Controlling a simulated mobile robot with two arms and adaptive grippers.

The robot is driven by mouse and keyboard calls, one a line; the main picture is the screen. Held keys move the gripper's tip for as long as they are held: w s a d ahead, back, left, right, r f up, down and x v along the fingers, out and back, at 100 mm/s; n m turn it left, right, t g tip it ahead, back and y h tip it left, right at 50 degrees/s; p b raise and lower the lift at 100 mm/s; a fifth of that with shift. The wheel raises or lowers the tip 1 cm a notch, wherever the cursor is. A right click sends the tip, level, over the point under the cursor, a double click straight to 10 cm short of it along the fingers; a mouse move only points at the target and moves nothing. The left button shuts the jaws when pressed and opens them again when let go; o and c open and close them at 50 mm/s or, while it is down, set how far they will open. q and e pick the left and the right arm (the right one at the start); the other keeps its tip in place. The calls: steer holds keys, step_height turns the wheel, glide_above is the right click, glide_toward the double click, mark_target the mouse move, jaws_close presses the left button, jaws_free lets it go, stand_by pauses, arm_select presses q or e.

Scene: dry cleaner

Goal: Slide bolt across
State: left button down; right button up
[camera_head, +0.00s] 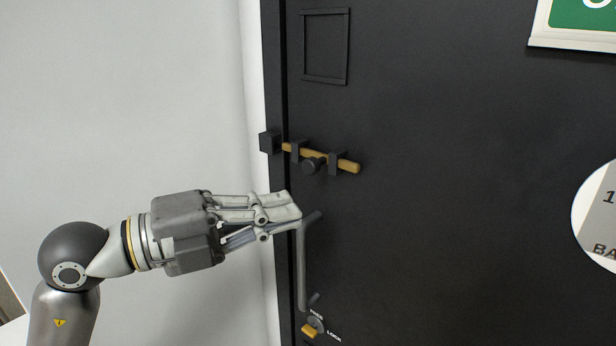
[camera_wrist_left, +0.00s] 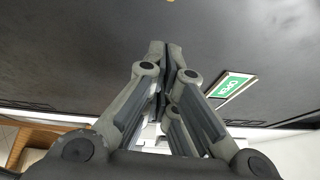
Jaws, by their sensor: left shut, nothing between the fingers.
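A brass bolt (camera_head: 347,165) lies across the dark door (camera_head: 450,180) in the head view, held by two black guides. A round black knob (camera_head: 311,166) sits on the bolt between the guides. A black keeper block (camera_head: 269,143) is on the frame at the bolt's left end; the bolt's left tip is close to it, and I cannot tell whether it enters. My left gripper (camera_head: 295,207) is shut and empty, below and a little left of the knob, apart from the bolt. The left wrist view shows its closed fingers (camera_wrist_left: 166,52) near the dark door surface. My right gripper is not in view.
A vertical pull handle (camera_head: 302,265) is just below and right of my left fingertips. A lock with a yellow turn piece (camera_head: 309,330) is lower down. A green sign (camera_head: 585,22) and a round sign are on the door's right. A white wall is at left.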

mark_target(310, 160)
arm_select(q)
steer(key=shift+s+a+r+t+y, duration=0.2)
steer(key=shift+a+t+y, duration=0.1)
steer(key=shift+a+y, duration=0.25)
steer(key=shift+d, duration=0.15)
steer(key=w+d, duration=0.5)
steer(key=w, duration=0.3)
steer(key=shift+d+b, duration=0.2)
steer(key=shift+b, duration=0.1)
